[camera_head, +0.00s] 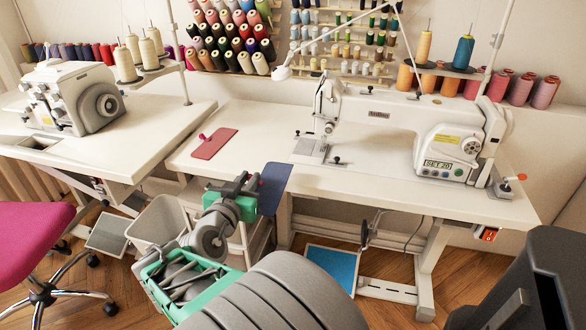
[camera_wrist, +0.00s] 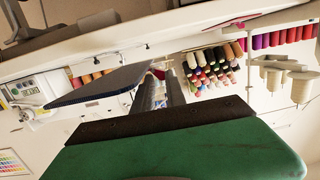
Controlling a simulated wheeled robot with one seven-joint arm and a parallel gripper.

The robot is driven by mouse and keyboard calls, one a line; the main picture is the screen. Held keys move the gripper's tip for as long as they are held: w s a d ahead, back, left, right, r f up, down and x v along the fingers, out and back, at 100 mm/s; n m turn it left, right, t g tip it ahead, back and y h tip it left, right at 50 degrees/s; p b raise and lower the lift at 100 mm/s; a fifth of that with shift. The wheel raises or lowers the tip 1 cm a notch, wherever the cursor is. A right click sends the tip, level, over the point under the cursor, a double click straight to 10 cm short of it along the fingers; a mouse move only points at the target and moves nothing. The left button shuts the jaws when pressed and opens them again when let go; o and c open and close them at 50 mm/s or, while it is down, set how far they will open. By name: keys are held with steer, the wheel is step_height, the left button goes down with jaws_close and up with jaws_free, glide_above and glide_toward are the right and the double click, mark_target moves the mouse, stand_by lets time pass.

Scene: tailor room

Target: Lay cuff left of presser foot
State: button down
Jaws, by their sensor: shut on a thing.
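A flat dark blue cuff (camera_head: 274,186) is held at the table's front edge; it also shows as a dark flat panel in the wrist view (camera_wrist: 98,88). My gripper (camera_head: 247,185) is shut on the cuff's left side. In the wrist view the fingers (camera_wrist: 160,92) reach out beyond the green hand and meet the cuff's edge. The white sewing machine (camera_head: 405,125) stands on the table (camera_head: 265,125). Its presser foot (camera_head: 325,133) is above the metal plate, up and right of the cuff, and small in view. A red fabric piece (camera_head: 213,143) lies on the table's left part.
The tabletop between the red piece and the machine's plate is clear. A thread stand pole (camera_head: 181,55) rises at the back left. A serger (camera_head: 75,98) stands on the left table. A white bin (camera_head: 158,222) and a pink chair (camera_head: 32,240) are below left.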

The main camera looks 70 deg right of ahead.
mark_target(266, 182)
steer(key=shift+m+g, duration=0.4)
steer(key=shift+g, duration=0.1)
steer(key=s+d, duration=0.2)
steer(key=d, duration=0.1)
steer(key=shift+s+d+f, duration=0.3)
steer(key=shift+s+f, duration=0.05)
steer(key=x, duration=0.5)
steer(key=r+x, duration=0.1)
steer(key=x, duration=0.4)
steer(key=r+x, duration=0.1)
steer(key=x, duration=0.4)
steer(key=shift+w+d+r+b, duration=0.2)
steer(key=shift+w+d+b, duration=0.05)
steer(key=shift+b, duration=0.15)
steer(key=shift+d+f+b, duration=0.15)
steer(key=shift+f+b, duration=0.15)
steer(key=shift+f, duration=0.55)
steer(key=shift+d+f+b, duration=0.1)
steer(key=shift+f+b, duration=0.15)
steer(key=shift+f, duration=0.6)
steer(key=shift+f, duration=0.1)
steer(key=shift+f, duration=0.15)
steer(key=c, duration=1.4)
jaws_free()
steer(key=shift+o, duration=0.2)
